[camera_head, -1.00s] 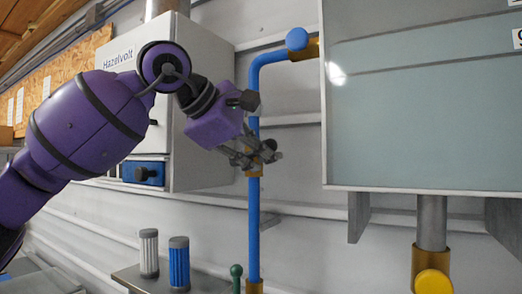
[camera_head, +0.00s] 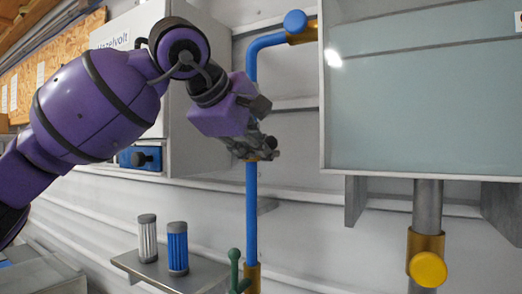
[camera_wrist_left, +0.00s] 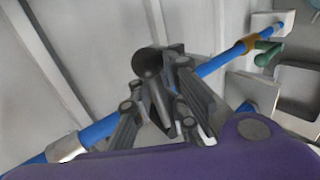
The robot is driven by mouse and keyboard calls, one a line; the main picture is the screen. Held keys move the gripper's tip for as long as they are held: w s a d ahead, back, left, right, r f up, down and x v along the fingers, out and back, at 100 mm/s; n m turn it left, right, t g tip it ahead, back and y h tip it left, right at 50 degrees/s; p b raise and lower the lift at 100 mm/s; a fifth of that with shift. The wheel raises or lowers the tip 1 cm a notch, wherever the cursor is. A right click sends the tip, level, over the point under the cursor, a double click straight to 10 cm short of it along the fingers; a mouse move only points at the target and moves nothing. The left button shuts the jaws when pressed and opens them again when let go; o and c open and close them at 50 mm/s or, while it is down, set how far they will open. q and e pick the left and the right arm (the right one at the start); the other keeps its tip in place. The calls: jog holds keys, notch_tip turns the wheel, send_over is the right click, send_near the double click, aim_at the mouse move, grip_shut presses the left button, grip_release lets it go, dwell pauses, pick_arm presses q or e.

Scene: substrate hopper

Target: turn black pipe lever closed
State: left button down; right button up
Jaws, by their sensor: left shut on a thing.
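The black pipe lever (camera_wrist_left: 149,66) has a round dark knob and shows between the fingers in the left wrist view. It belongs to the blue pipe (camera_head: 252,206), which runs upright in the head view. My left gripper (camera_head: 264,148) is at the pipe's brass fitting (camera_head: 261,158), and its fingers and wrist hide most of the lever there. In the left wrist view my left gripper (camera_wrist_left: 160,98) is shut on the lever, with the knob sticking out past the fingers. My right gripper is not in view.
A grey cabinet (camera_head: 205,125) stands behind my left arm. A large glass-fronted hopper (camera_head: 425,100) is at right, with a yellow knob (camera_head: 428,269) below. A green lever (camera_head: 235,270) sits low on the pipe, near a shelf with white (camera_head: 147,240) and blue (camera_head: 178,250) cylinders.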

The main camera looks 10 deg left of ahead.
pick_arm(q)
jog(key=shift+s+r, duration=0.25)
jog(key=shift+r, duration=0.2)
jog(key=c, duration=2.2)
grip_release()
jog(key=o, duration=0.4)
jog(key=shift+s+a, duration=0.25)
jog(key=shift+s, duration=0.25)
jog(key=shift+o, duration=0.2)
jog(key=shift+w+d+f, duration=0.1)
jog(key=shift+w+f, duration=0.1)
jog(key=shift+w, duration=0.1)
jog(key=v, duration=1.2)
jog(key=shift+s, duration=0.2)
jog(key=shift+c, duration=0.5)
